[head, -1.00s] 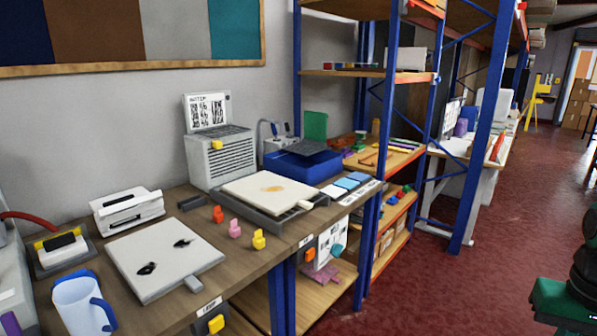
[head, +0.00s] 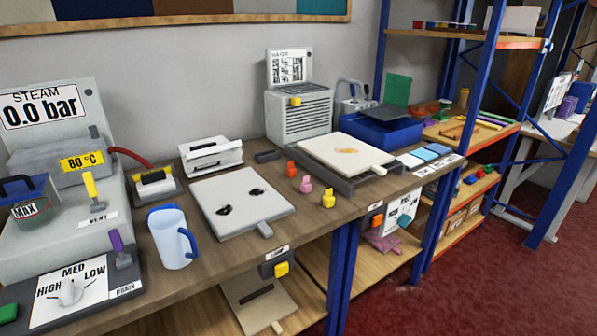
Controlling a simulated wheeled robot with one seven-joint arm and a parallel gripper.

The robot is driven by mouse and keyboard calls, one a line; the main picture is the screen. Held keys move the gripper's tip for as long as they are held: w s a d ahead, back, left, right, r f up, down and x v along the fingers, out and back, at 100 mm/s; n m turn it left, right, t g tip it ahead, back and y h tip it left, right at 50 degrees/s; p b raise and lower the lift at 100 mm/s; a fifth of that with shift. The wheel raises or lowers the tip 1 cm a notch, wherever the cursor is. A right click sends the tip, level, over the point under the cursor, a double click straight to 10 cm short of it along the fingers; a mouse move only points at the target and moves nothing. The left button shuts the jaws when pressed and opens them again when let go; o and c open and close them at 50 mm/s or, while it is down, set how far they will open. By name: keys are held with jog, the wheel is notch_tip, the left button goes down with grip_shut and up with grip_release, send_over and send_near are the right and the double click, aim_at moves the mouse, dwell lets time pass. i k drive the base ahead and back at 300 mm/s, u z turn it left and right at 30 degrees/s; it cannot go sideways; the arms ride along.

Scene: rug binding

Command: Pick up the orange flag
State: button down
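A small upright orange piece (head: 291,168), the likeliest match for the orange flag, stands on the wooden bench (head: 330,205) in the head view. It is the farthest back of a short row, with a similar pink piece (head: 306,184) and a yellow piece (head: 328,198) nearer the bench's front edge. It stands apart from them, and nothing covers it. My gripper is not in view.
Left of the row lies a grey plate (head: 225,196) with two black marks; right is a cream slab (head: 346,152). A louvred box (head: 298,115) stands behind. A jug (head: 173,240) and steam unit (head: 70,200) are at left. Blue posts (head: 341,270) rise at the front.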

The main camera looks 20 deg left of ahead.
aim_at(290, 170)
jog(key=k, duration=1.2)
jog(key=u, duration=0.55)
jog(key=i, duration=1.4)
jog(key=z, duration=0.55)
